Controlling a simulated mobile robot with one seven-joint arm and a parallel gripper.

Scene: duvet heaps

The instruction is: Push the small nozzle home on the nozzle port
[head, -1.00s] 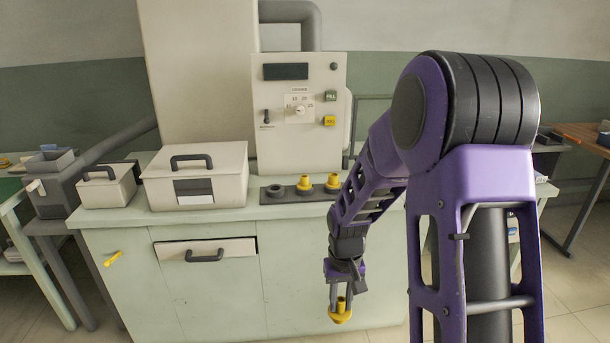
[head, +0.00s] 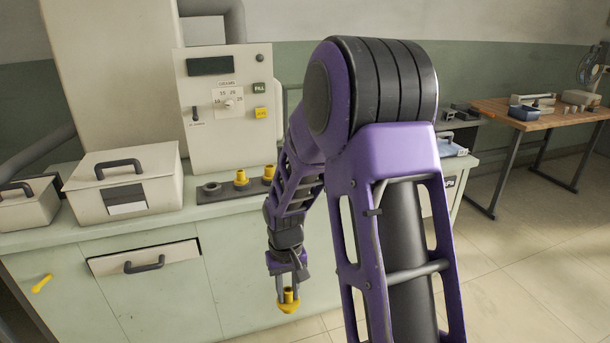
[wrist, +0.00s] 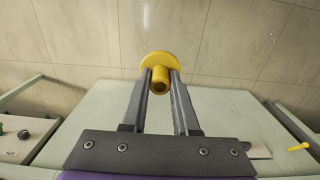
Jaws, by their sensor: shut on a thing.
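My gripper (head: 288,290) hangs low in front of the counter, fingers pointing down. It is shut on a yellow nozzle (head: 288,303) with a wide round flange. In the wrist view the nozzle (wrist: 158,62) sits between the two fingertips, above the tiled floor. Two other yellow nozzles (head: 241,178) stand upright on a dark rack (head: 230,193) on the counter, next to a grey ring (head: 212,188) with no nozzle on it. I cannot make out a part that is clearly the nozzle port.
A cream machine panel (head: 226,110) with a display and buttons stands behind the rack. A lidded box (head: 125,185) sits left on the counter (head: 60,238). A drawer (head: 143,258) is slightly open. A wooden table (head: 490,112) stands far right; floor between is clear.

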